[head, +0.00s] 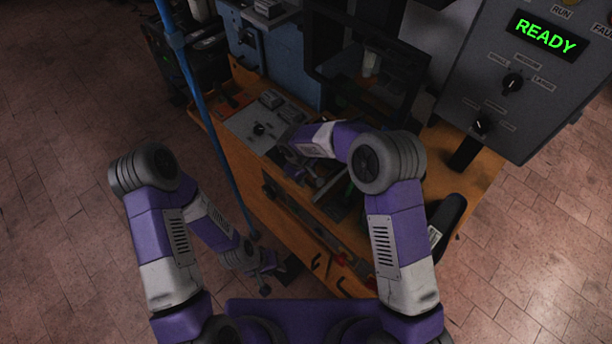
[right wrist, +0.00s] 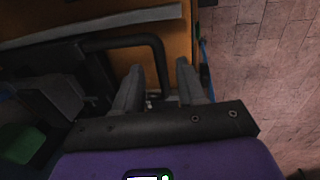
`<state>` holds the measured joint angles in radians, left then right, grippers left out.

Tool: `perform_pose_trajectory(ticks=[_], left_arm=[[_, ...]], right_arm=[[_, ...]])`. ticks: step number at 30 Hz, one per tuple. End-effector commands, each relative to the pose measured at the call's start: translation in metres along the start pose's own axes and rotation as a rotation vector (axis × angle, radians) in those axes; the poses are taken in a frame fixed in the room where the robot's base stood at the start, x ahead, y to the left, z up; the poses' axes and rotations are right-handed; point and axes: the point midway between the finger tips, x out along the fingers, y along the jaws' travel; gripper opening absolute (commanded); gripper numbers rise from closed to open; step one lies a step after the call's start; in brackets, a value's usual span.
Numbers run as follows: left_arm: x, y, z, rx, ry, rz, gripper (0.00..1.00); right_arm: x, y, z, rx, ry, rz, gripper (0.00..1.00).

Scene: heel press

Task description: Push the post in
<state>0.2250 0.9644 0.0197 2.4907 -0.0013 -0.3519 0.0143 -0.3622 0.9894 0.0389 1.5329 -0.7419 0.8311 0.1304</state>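I cannot pick out the post for certain in either view. My right gripper (head: 322,190) is over the front part of the wooden bench, partly hidden by its own arm. In the right wrist view its two fingers (right wrist: 160,90) stand apart, with small metallic parts and a dark bent bar (right wrist: 158,60) beyond them; nothing is clearly held. My left gripper (head: 268,275) is low, in front of the bench's front edge; its fingertips look apart and empty.
A wooden bench (head: 228,113) carries a grey panel with a knob (head: 258,130) and dark press machinery (head: 375,85). A control box reading READY (head: 520,85) stands at the right. A blue pole (head: 205,115) slants down at the left. Tiled floor (head: 70,130) is clear at left.

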Motion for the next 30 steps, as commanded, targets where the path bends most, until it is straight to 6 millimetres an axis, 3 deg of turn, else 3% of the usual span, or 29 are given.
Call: perform_pose_trajectory(ticks=[4,13,21,30], left_arm=[[0.0001,0.0000,0.0000,0.000,0.000,0.000,0.40],[0.0000,0.0001,0.0000,0.000,0.000,0.000,0.40],[0.0000,0.0001,0.0000,0.000,0.000,0.000,0.40],[0.0001,0.0001,0.0000,0.000,0.000,0.000,0.40]], right_arm=[[0.0122,0.0000,-0.0003,-0.001,0.001,0.000,0.40],[0.0144,0.0002,-0.0003,0.000,0.002,0.000,0.40],[0.0142,0.0001,-0.0003,0.000,0.002,0.000,0.00],[0.0142,0.0005,-0.0003,0.000,0.002,0.000,0.00]])
